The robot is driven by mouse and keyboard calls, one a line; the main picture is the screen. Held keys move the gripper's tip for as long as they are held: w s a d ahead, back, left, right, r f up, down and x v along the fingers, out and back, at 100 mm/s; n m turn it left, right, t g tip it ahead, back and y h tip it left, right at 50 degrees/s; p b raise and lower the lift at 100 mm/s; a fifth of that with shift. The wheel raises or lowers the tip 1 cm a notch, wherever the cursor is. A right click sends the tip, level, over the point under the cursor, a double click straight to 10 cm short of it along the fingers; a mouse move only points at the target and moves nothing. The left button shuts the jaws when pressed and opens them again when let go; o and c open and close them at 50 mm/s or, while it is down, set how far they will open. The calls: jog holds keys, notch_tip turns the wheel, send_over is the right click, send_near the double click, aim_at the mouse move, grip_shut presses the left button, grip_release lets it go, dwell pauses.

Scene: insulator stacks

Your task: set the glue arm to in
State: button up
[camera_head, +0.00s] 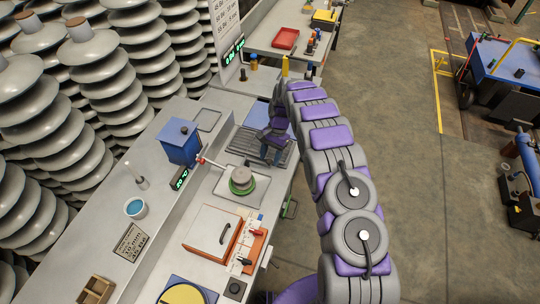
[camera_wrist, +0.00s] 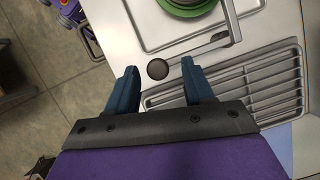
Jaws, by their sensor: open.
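A flat grey bent bar, which looks like the glue arm (camera_wrist: 195,53), shows in the wrist view with a dark round knob (camera_wrist: 158,69) at its end. It runs along the edge of a pale tray holding a green round disc (camera_wrist: 185,5). My gripper (camera_wrist: 158,78) is open, and the knob appears between its two blue fingertips; I see no contact. In the head view my gripper (camera_head: 276,142) is over the bench beside the grey and green round piece (camera_head: 242,180). A thin arm with a red part (camera_head: 202,160) reaches toward that piece from the blue box (camera_head: 180,142).
A slotted grate (camera_wrist: 250,90) lies under and beside my gripper. A white lidded box (camera_head: 212,232) and small red-handled parts (camera_head: 255,232) are at the bench's near side. Insulator stacks (camera_head: 90,100) stand at left. Open floor (camera_head: 390,100) lies at right.

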jog(key=shift+r, duration=0.1)
jog(key=p+v, duration=0.4)
jog(key=v, duration=1.3)
jog(key=shift+p, duration=0.4)
jog(key=shift+w, duration=0.15)
